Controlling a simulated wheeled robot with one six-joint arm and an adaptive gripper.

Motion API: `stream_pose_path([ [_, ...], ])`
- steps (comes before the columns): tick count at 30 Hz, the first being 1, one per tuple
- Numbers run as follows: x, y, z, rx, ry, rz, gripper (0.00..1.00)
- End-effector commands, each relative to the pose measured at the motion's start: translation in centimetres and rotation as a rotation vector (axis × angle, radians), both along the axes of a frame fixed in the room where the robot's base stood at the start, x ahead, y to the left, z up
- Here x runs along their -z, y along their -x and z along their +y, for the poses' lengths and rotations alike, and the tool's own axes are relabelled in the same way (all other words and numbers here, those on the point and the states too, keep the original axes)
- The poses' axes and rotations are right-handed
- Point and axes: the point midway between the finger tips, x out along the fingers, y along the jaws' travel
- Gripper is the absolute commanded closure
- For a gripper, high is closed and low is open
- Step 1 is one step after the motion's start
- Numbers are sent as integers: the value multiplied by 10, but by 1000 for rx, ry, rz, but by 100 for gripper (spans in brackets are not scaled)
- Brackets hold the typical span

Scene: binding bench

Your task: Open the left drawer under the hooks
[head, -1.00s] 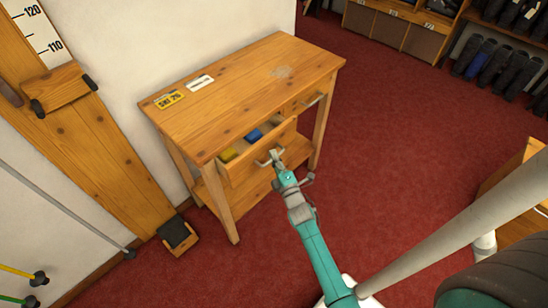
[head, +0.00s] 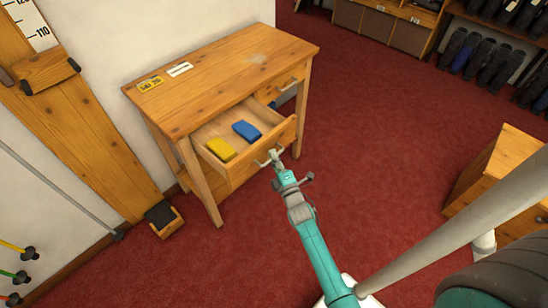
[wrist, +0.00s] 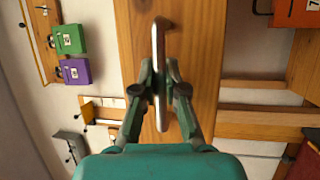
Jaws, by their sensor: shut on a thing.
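The left drawer (head: 262,150) of the wooden table is pulled well out, and its inside shows. A yellow block (head: 221,149) and a blue block (head: 246,130) lie in it. My gripper (head: 274,162) is at the drawer's front and shut on its metal handle (head: 262,160). In the wrist view the handle (wrist: 159,60) stands as a bar between the two fingers (wrist: 160,92), in front of the wooden drawer face (wrist: 205,45). The right drawer (head: 285,82) is closed. No hooks can be made out above the drawers.
The table top (head: 215,80) carries a yellow label and a white label. A wooden measuring board (head: 85,130) leans at the left wall, with poles near it. A wooden cabinet (head: 500,170) stands at the right. Red carpet (head: 380,130) is clear between them.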

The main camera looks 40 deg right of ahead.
Motion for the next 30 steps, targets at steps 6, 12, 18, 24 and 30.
stream_pose_path([
  [6,1,0,0,0,-1,2,63],
  [12,1,0,0,0,0,1,63],
  [18,2,7,3,1,-1,2,63],
  [24,9,37,14,1,-3,3,63],
  [30,16,74,28,1,-2,5,63],
])
